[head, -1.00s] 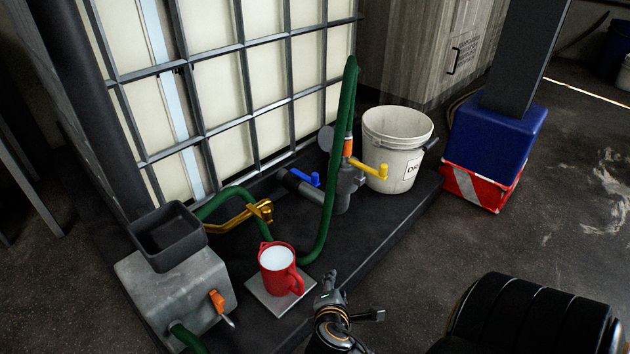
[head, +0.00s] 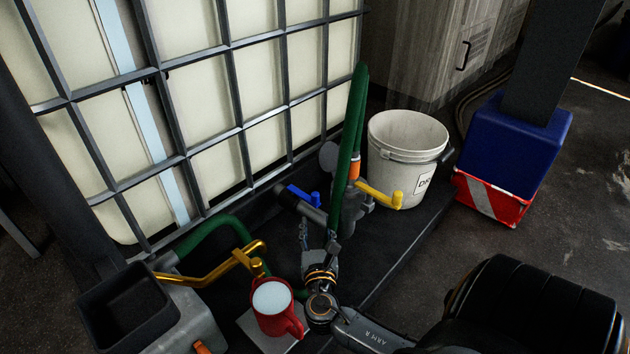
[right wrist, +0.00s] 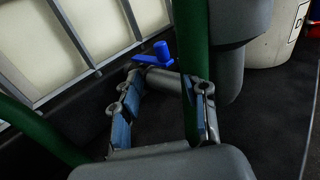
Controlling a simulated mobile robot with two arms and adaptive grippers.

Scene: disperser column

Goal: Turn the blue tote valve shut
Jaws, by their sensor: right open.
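The blue tote valve (head: 303,196) is a small lever handle on a grey pipe fitting (head: 312,213) low at the tote's front. It also shows in the right wrist view (right wrist: 156,54), beyond and roughly between the fingertips. My right gripper (head: 318,240) is open and empty, a short way in front of the blue handle and apart from it. In the right wrist view its two fingers (right wrist: 163,92) stand apart, with blue pads. The green hose (right wrist: 191,60) runs close by the right-hand finger; whether they touch I cannot tell. My left gripper is not in view.
The caged tote (head: 205,110) stands behind. A yellow handle (head: 380,194) and a white bucket (head: 408,150) are to the right. A red jug (head: 272,308) stands close left of my right arm, near a brass lever (head: 215,268) and a grey tray (head: 125,305).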

